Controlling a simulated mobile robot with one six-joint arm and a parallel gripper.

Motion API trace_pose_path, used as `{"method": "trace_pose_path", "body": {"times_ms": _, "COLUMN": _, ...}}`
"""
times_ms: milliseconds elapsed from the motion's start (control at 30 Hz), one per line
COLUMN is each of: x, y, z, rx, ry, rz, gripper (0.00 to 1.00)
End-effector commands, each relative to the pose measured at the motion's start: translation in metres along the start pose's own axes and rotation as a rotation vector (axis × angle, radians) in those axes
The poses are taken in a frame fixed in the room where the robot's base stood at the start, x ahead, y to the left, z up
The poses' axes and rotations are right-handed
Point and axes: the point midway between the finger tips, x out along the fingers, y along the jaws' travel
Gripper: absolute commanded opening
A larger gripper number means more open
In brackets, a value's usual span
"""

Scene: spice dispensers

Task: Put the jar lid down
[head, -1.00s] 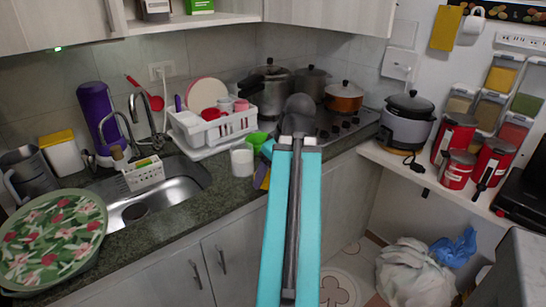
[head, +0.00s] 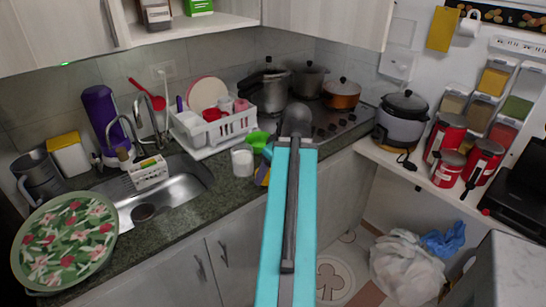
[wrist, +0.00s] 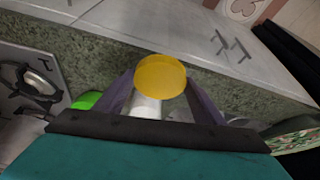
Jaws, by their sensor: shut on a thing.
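The jar lid (wrist: 160,72) is a round yellow disc between the two dark fingers of my gripper (wrist: 161,88) in the wrist view. My gripper is shut on it, and it appears held above the stone counter (wrist: 60,62). A white cylinder, likely the jar (wrist: 146,108), shows partly behind the lid in the wrist view; I cannot tell the gap between them. In the head view a white open-topped jar (head: 242,163) stands on the counter just left of my arm.
A dish rack (head: 212,130) and green cup (head: 258,139) stand near the jar. The sink (head: 150,205) is left, the stove (head: 330,125) behind. Red canisters (head: 445,168) stand on the right shelf. The counter between sink and jar has some free room.

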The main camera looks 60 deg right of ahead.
Motion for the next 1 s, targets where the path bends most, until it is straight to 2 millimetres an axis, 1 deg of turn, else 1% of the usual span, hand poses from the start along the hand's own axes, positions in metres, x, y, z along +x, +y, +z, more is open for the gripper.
{"method": "trace_pose_path", "body": {"times_ms": 33, "x": -0.003, "y": 0.002, "z": -0.003, "rx": 0.000, "ry": -0.001, "rz": -0.001, "gripper": 0.43}}
{"method": "trace_pose_path", "body": {"times_ms": 167, "x": 0.001, "y": 0.014, "z": -0.011, "rx": 0.001, "ry": -0.001, "rz": -0.001, "gripper": 0.43}}
{"method": "trace_pose_path", "body": {"times_ms": 800, "x": 0.026, "y": 0.073, "z": -0.044, "rx": 0.000, "ry": -0.001, "rz": -0.001, "gripper": 0.43}}
{"method": "trace_pose_path", "body": {"times_ms": 1000, "x": 0.030, "y": 0.081, "z": -0.049, "rx": 0.000, "ry": 0.000, "rz": 0.000, "gripper": 0.43}}
